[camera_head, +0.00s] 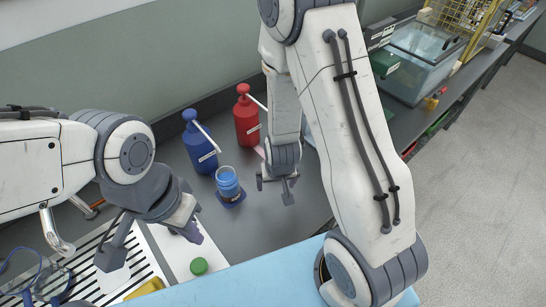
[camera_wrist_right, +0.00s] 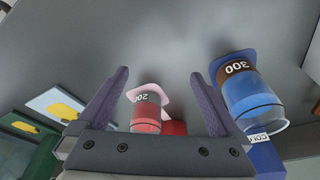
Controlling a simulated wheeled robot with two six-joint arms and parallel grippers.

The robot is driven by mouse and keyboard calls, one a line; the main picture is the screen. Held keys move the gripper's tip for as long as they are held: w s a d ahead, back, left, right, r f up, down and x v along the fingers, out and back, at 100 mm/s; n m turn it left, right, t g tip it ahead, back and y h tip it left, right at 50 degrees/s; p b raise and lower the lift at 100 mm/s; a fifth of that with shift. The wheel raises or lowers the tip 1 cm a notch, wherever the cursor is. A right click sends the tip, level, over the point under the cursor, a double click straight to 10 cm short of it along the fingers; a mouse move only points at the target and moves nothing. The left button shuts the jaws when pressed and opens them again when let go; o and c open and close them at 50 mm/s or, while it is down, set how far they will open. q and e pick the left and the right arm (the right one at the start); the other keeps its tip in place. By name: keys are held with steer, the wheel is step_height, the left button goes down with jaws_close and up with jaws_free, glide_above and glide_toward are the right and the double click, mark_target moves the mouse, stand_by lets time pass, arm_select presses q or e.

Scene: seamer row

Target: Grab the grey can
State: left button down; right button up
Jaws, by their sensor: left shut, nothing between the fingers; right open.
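No grey can shows clearly in either view. My right gripper (camera_head: 276,186) is open and empty, above the grey worktop, just right of a blue-filled clear container (camera_head: 228,184) on a blue base. In the right wrist view, the open fingers (camera_wrist_right: 160,76) have a red container marked 200 (camera_wrist_right: 146,112) between them in the picture; contact cannot be told. The blue container marked 300 (camera_wrist_right: 250,90) lies to the right of the fingers. My left gripper (camera_head: 150,238) is shut and empty at the lower left, over a white sheet and striped rack.
A blue pump bottle (camera_head: 200,148) and a red pump bottle (camera_head: 246,120) stand near the back wall. A green cap (camera_head: 199,266) lies on the white sheet. A glass tank (camera_head: 425,55) stands at the upper right. Blue goggles (camera_head: 35,280) lie lower left.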

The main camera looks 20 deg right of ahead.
steer(key=w+d+p, duration=0.1)
steer(key=w, duration=0.1)
steer(key=w+d, duration=0.1)
steer(key=w, duration=0.1)
steer(key=w+d+f+p, duration=0.1)
steer(key=w, duration=0.1)
steer(key=shift+w+f+p, duration=0.1)
steer(key=shift+p, duration=0.25)
steer(key=w+p, duration=0.2)
steer(key=w+d+p, duration=0.1)
steer(key=w+p, duration=0.1)
steer(key=w, duration=0.1)
steer(key=shift+w+d, duration=0.1)
steer(key=shift+w, duration=0.2)
steer(key=shift+f, duration=0.45)
steer(key=shift+w+f, duration=0.15)
steer(key=shift+f, duration=0.1)
steer(key=c, duration=1.5)
steer(key=shift+r, duration=0.25)
